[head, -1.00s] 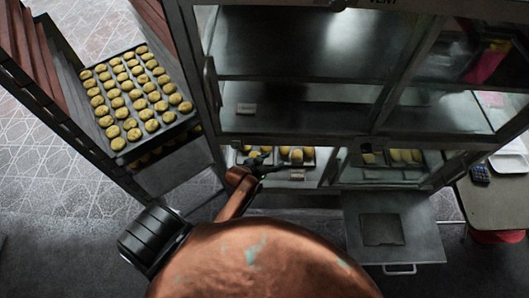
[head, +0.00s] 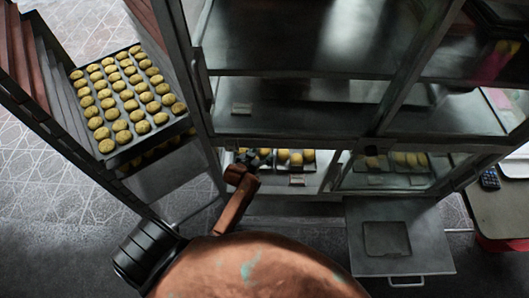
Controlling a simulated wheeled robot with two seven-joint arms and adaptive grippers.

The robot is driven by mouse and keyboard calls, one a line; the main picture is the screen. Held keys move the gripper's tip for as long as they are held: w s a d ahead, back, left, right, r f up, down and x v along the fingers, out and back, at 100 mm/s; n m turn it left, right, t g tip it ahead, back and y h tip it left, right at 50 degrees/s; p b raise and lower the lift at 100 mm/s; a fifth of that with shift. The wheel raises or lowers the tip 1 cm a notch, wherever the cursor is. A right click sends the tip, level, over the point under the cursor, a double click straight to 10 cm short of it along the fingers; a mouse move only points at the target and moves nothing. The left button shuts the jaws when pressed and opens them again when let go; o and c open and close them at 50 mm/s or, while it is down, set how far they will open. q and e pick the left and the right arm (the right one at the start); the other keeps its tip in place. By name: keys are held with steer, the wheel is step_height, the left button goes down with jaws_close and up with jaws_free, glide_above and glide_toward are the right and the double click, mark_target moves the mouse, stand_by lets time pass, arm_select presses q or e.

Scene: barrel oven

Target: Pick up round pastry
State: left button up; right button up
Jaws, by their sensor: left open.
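Round yellow pastries (head: 296,158) sit on a tray in the lower opening of the display cabinet, at the middle of the head view. My left gripper (head: 256,156) reaches into this opening from the front, at the left end of the pastries. It is dark and small here, and its fingers are partly hidden by my copper-coloured arm. It is open. I cannot tell whether it touches a pastry. More pastries (head: 407,160) sit to the right behind the cabinet frame. My right gripper is not in view.
A rack on the left holds a dark tray (head: 186,121) full of round pastries. The glass-and-metal cabinet (head: 290,121) stands above and around the opening. A metal panel (head: 427,232) juts out at lower right. A table (head: 504,212) with a calculator (head: 490,179) stands at far right.

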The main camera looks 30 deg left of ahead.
arm_select(q)
steer(key=shift+c, duration=0.3)
steer(key=c, duration=0.9)
steer(key=shift+r, duration=0.1)
